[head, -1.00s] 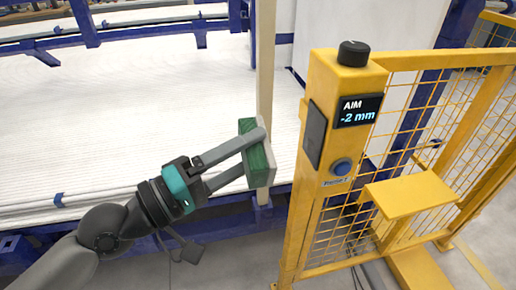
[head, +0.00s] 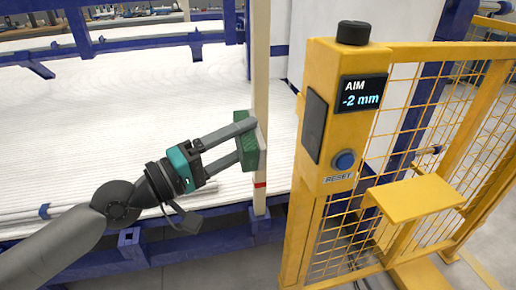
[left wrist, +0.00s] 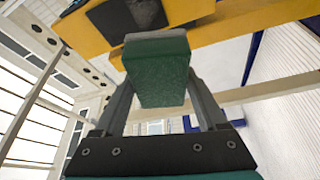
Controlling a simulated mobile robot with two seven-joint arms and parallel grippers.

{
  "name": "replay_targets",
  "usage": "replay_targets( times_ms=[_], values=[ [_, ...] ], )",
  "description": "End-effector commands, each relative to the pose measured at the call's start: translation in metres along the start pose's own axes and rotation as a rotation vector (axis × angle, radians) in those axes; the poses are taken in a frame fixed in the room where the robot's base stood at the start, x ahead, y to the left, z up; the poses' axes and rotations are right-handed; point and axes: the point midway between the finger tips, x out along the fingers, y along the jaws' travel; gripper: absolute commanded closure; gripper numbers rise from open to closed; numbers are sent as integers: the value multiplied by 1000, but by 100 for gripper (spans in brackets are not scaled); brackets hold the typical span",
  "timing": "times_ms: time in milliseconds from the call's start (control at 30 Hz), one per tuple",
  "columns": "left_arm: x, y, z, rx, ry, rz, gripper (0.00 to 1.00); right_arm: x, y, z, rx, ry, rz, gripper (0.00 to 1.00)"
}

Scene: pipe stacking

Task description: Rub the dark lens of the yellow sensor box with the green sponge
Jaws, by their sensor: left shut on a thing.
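The yellow sensor box (head: 345,60) stands upright right of centre in the head view, with a display reading "AIM -2 mm". Its dark lens (head: 314,125) is a flat dark panel on the box's left side. My left gripper (head: 244,141) is shut on the green sponge (head: 249,150), left of the lens with a gap between. The sponge's paler side faces the box. In the left wrist view, the sponge (left wrist: 157,75) sits between the fingers, with the dark lens (left wrist: 130,15) beyond it, partly covered. My right gripper is out of view.
A blue reset button (head: 345,160) sits below the display and a black knob (head: 353,32) on top. A yellow mesh fence (head: 450,110) and shelf (head: 415,198) are at right. A beige post (head: 260,80) rises behind the sponge. A white ribbed surface (head: 130,110) lies behind my arm.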

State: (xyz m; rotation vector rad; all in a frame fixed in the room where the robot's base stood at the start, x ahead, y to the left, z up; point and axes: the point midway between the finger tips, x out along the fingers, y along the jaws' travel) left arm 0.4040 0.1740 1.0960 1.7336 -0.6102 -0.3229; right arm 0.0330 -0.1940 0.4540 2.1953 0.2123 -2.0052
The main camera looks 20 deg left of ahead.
Motion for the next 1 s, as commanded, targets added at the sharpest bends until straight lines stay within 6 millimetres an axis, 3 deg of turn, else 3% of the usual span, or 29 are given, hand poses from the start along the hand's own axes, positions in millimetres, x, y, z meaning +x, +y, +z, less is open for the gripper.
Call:
replay_targets(
  times_ms=[500,1000],
  values=[
    [42,4,14,-2,6,3,80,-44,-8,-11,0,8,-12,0],
    [54,0,22,1,1,0,80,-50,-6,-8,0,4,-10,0]
  ],
)
